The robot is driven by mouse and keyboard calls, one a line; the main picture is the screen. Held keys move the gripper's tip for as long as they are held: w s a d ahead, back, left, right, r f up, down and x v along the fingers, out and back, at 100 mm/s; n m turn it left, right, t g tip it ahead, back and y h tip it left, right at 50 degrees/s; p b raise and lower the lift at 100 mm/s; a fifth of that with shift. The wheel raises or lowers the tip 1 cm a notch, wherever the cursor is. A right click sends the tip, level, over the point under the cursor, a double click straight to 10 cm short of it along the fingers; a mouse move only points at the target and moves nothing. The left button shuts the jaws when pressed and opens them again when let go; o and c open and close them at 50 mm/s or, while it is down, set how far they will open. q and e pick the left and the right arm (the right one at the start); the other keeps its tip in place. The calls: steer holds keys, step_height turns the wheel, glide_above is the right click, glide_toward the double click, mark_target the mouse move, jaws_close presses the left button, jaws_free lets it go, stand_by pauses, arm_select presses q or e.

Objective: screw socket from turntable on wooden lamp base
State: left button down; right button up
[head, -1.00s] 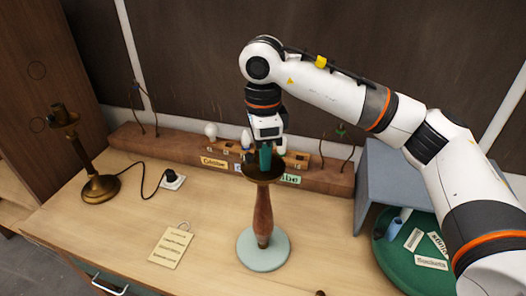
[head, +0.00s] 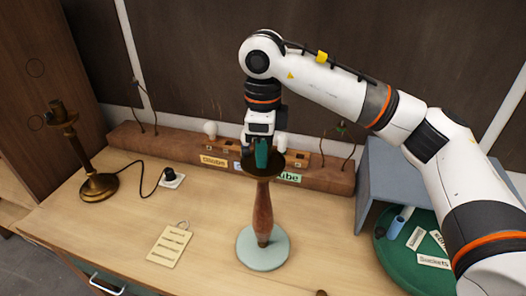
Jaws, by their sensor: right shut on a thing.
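The wooden lamp base (head: 263,215) stands upright on a pale green round foot (head: 263,250) in the middle of the table. A dark dish (head: 252,169) tops its stem. A dark green socket (head: 262,154) is upright at the dish's centre. My right gripper (head: 262,147) points down from above and is shut on the socket. Whether the socket's lower end touches the fitting is hidden. The green turntable (head: 398,255) is at the right, partly under a grey cover, with a blue cylinder (head: 396,226) and labels on it. My left gripper is out of view.
A brass lamp (head: 98,186) with a black cord and plug stands at the left. A wooden rack (head: 190,148) with bulbs and labels runs along the back. A tag (head: 169,246) lies at the front left. A grey box (head: 378,185) stands right of the lamp base.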

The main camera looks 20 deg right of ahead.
steer(key=m, duration=0.4)
steer(key=shift+b, duration=0.35)
steer(key=shift+m, duration=0.3)
steer(key=m+b, duration=0.1)
steer(key=m, duration=0.3)
steer(key=shift+f, duration=0.1)
steer(key=m, duration=0.3)
steer(key=shift+m+b, duration=0.35)
steer(key=shift+m, duration=0.05)
steer(key=m+b, duration=0.1)
steer(key=m, duration=0.7)
steer(key=shift+b, duration=0.3)
